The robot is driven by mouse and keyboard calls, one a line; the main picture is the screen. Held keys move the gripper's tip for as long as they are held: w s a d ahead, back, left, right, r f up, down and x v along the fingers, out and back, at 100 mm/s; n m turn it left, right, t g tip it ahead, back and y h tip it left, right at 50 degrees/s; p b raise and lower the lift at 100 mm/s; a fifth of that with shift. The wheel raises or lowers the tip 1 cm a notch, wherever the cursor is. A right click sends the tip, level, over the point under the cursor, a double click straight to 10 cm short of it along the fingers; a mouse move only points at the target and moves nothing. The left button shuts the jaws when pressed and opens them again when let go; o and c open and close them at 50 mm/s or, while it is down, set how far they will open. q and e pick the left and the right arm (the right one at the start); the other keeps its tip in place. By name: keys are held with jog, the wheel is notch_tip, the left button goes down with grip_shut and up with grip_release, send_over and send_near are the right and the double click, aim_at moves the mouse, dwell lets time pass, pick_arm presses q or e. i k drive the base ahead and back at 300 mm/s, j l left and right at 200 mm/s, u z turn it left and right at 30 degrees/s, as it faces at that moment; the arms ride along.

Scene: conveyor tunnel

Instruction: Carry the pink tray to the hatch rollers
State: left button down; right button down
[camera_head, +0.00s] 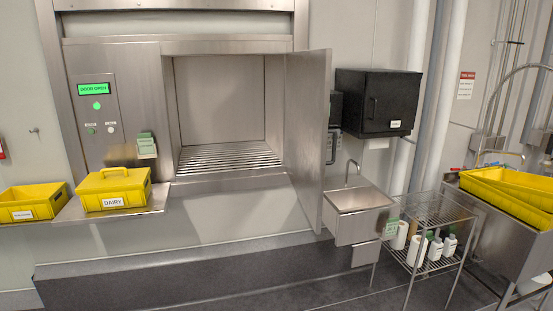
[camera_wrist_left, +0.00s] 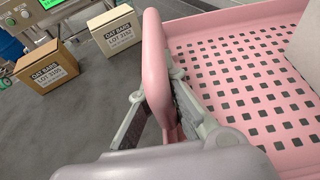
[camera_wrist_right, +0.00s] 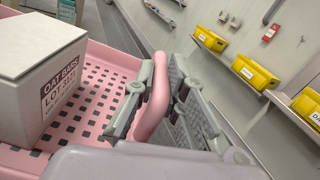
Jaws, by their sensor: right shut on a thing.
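The pink tray has a perforated floor and shows in the left wrist view (camera_wrist_left: 245,85) and the right wrist view (camera_wrist_right: 88,112). My left gripper (camera_wrist_left: 172,85) has its fingers closed around one raised handle. My right gripper (camera_wrist_right: 157,88) is shut on the opposite handle. A white box labelled OAT BARS (camera_wrist_right: 30,85) stands in the tray; only its edge shows in the left wrist view. The hatch rollers (camera_head: 228,157) lie bare inside the open steel hatch in the head view. The tray and both grippers are outside the head view.
The hatch door (camera_head: 308,130) stands open on the right. A yellow DAIRY crate (camera_head: 113,190) and another yellow crate (camera_head: 33,203) sit on the left shelf. A sink (camera_head: 355,198) and wire rack (camera_head: 425,240) stand right. Two OAT BARS boxes (camera_wrist_left: 47,67) show in the left wrist view.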

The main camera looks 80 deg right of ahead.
aim_at(237, 159)
jog(key=l+z, duration=0.1)
jog(key=z, duration=2.35)
jog(key=i+j, duration=0.75)
jog(key=i, duration=0.2)
jog(key=i+j+z, duration=0.15)
jog(key=i+j, duration=0.6)
jog(key=i, duration=0.25)
